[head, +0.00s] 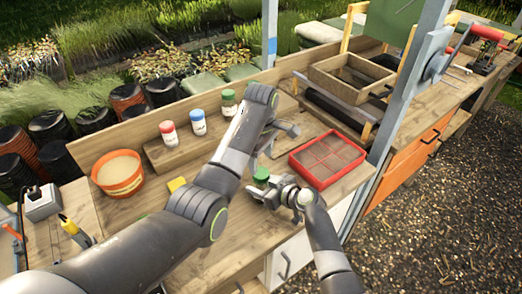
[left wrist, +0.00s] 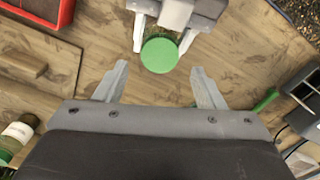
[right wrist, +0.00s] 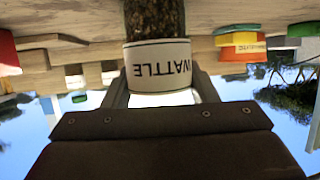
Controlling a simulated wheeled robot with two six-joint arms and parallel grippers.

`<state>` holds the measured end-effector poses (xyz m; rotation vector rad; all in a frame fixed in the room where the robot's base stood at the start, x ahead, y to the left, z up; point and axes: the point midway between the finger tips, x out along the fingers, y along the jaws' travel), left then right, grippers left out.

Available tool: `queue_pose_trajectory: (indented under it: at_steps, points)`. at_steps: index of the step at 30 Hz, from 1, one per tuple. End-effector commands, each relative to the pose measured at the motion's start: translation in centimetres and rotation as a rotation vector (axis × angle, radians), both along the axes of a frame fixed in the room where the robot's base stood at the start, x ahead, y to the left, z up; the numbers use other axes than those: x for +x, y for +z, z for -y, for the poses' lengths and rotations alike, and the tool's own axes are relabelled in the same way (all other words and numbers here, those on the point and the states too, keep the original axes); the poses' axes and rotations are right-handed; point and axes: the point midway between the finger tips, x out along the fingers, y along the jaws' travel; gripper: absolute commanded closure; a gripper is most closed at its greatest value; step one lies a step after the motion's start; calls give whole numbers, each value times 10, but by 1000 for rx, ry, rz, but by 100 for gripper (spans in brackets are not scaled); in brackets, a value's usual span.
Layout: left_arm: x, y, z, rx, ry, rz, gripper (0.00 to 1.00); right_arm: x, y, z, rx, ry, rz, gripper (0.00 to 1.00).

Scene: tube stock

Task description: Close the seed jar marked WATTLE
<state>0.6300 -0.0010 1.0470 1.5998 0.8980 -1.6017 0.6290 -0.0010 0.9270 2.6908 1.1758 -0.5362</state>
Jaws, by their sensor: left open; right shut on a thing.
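The WATTLE jar (right wrist: 155,55) is in the right wrist view, with dark seeds behind the glass and a pale label. My right gripper (head: 268,192) is shut on it, over the bench. A round green lid (left wrist: 160,55) shows from above at that gripper's fingers in the left wrist view; it also shows in the head view (head: 261,175). I cannot tell whether the lid is fully seated. My left gripper (head: 284,138) is open and empty, above the bench near the jar. In the left wrist view its fingertips (left wrist: 158,78) point toward the lid, apart from it.
A red divided tray (head: 327,158) sits right of the grippers. Jars with red (head: 168,133), blue (head: 198,122) and green (head: 229,102) lids stand on a wooden ledge behind.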

Motion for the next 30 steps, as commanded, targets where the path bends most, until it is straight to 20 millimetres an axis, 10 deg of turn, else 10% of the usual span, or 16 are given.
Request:
queue_pose_trajectory:
  at_steps: [9,21,30]
  points:
    - [0,-44,0,1,-1,-1,37,0,0,0,0,0,0,100]
    - [0,-52,0,0,-1,1,37,0,0,0,0,0,0,100]
    - [0,-52,0,0,-1,0,74,0,0,0,0,0,0,100]
